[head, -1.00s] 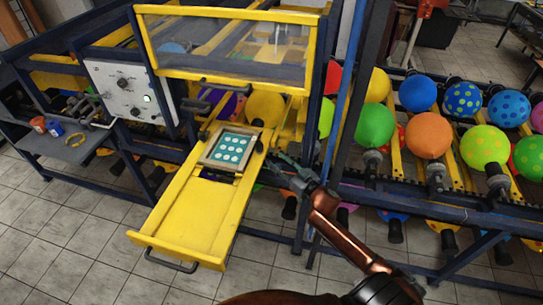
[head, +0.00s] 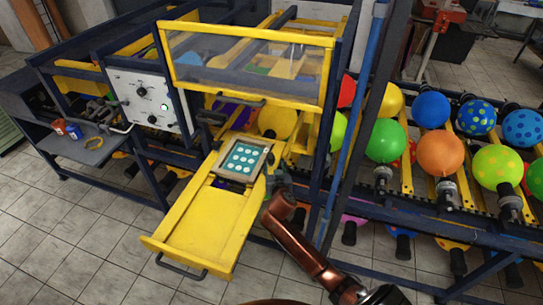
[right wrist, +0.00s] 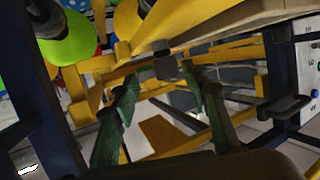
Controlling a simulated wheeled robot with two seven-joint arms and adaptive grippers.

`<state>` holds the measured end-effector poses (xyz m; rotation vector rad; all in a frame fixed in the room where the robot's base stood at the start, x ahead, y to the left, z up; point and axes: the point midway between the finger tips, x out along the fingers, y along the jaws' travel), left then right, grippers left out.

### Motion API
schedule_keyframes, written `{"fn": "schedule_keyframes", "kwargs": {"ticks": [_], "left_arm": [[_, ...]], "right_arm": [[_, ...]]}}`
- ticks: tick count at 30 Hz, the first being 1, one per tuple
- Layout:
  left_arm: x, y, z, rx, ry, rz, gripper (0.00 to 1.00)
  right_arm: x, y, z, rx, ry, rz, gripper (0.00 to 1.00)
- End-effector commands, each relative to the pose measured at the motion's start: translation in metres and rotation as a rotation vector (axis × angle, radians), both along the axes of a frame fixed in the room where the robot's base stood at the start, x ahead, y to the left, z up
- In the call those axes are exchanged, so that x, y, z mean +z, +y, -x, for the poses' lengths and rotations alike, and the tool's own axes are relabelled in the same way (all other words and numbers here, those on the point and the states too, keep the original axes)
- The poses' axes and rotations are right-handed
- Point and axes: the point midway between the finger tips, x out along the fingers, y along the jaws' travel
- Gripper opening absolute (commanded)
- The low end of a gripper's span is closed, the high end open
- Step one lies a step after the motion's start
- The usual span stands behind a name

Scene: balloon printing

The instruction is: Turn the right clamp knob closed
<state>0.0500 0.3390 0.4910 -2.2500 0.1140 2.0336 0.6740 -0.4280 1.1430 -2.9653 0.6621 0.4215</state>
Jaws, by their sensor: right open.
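The print screen (head: 241,158), a pale frame with light dots on teal, sits on the yellow slide-out tray (head: 200,228). My right gripper (head: 274,172) is at the right edge of this frame, where the right clamp knob is; in the head view it largely hides that spot. In the right wrist view my right gripper (right wrist: 160,76) has its two green-grey fingers spread apart. A small dark block (right wrist: 166,68), probably the right clamp knob, shows between and beyond the fingertips. I cannot tell whether the fingers touch it. My left gripper is not in view.
A yellow-framed clear guard (head: 250,65) stands above the tray. A white control panel (head: 148,100) is at the left. Racks with several balloons (head: 440,152) fill the right side.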

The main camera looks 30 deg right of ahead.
Motion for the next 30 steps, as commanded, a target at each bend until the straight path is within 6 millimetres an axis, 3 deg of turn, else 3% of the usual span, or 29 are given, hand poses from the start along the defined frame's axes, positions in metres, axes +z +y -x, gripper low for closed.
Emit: {"fn": "schedule_keyframes", "kwargs": {"ticks": [3, 10, 30], "left_arm": [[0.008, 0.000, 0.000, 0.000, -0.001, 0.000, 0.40], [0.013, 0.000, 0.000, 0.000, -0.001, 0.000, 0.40], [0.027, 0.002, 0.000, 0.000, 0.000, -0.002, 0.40]], "right_arm": [[0.015, 0.017, -0.001, -0.100, 0.042, -0.025, 0.42], [0.026, 0.031, 0.007, -0.213, 0.096, -0.045, 0.42], [-0.003, -0.012, -0.047, -0.220, 0.100, -0.043, 0.42]]}}
